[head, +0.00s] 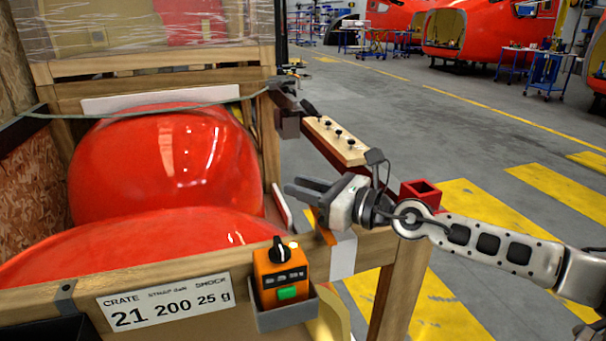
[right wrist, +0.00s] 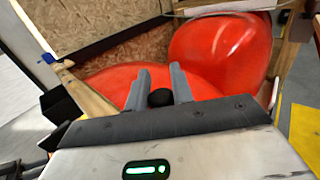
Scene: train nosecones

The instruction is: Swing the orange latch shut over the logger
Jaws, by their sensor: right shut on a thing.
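The orange logger (head: 283,278) sits upright in a grey holder (head: 288,316) on the crate's front rail, with a black knob on top and a green button on its face. The orange latch (head: 325,232) shows as a short strip right of the logger and above the rail; it does not lie over the logger. My right gripper (head: 296,188) is above it, its fingers pointing left, and hides its upper end. In the right wrist view a dark round knob (right wrist: 160,97) lies between the fingers (right wrist: 160,82); I take it as the latch's knob. My left gripper is not in view.
The wooden crate (head: 190,277) holds large red nosecones (head: 165,165). A white label (head: 168,302) is left of the logger. A wooden strip with black pegs (head: 335,142) and a red square holder (head: 420,194) are beyond the gripper. Open floor lies to the right.

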